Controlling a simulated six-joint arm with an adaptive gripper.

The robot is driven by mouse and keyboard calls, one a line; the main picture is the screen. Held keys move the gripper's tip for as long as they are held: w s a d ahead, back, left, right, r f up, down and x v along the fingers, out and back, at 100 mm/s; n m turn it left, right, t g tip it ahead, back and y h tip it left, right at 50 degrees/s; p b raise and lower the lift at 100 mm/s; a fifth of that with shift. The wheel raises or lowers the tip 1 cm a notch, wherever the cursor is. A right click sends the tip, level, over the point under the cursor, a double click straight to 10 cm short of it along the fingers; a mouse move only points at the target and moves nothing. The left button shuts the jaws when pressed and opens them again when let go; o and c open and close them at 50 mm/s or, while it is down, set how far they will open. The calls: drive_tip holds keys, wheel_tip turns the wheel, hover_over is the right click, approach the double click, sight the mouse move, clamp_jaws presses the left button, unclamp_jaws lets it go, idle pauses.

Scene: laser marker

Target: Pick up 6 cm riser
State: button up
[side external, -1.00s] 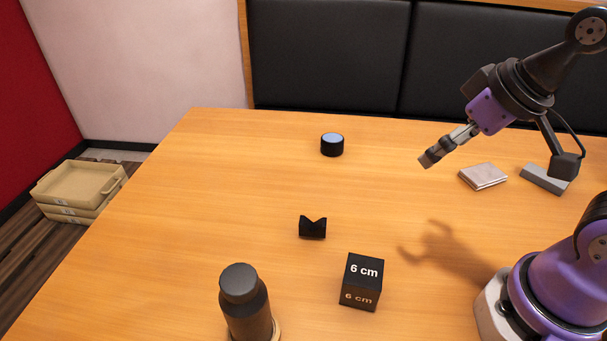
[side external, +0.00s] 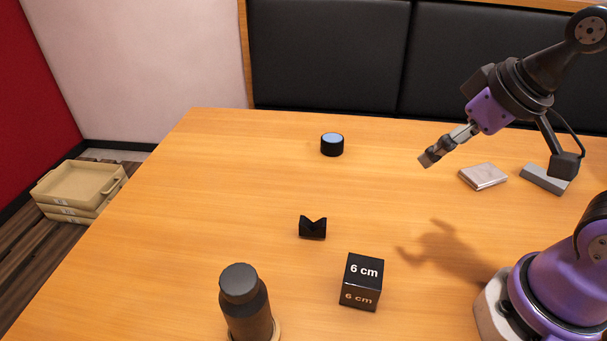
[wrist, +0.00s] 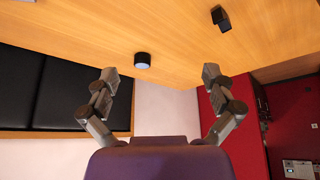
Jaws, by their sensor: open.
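The 6 cm riser (side external: 361,283) is a black cube with "6 cm" in white on its top and side. It stands on the front middle of the table in the side view. It does not show in the wrist view. My gripper (side external: 428,159) is above the table, up and to the right of the riser in the side view and well apart from it. In the wrist view my gripper (wrist: 160,78) has its two fingers spread wide, with nothing between them.
A black V-block (side external: 312,228) lies behind the riser. A dark bottle (side external: 246,303) stands to its left. A round black puck (side external: 332,145), a thin pale stack (side external: 483,176) and a grey block (side external: 545,179) are farther back. The table (side external: 210,200) is clear at left.

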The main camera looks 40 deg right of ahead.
drive_tip(key=n+g+y, duration=0.3)
drive_tip(key=n+g, duration=0.5)
drive_tip(key=n, duration=1.7)
approach(364, 271)
drive_tip(key=shift+s+a+f, duration=0.35)
drive_tip(key=shift+s+f, duration=0.15)
drive_tip(key=shift+f, duration=0.25)
drive_tip(key=x, duration=0.4)
drive_tip(key=shift+a+f, duration=0.1)
drive_tip(key=shift+f, duration=0.3)
drive_tip(key=x, duration=0.5)
drive_tip(key=shift+w+f, duration=0.2)
drive_tip(key=shift+f, duration=0.2)
drive_tip(key=c, duration=1.5)
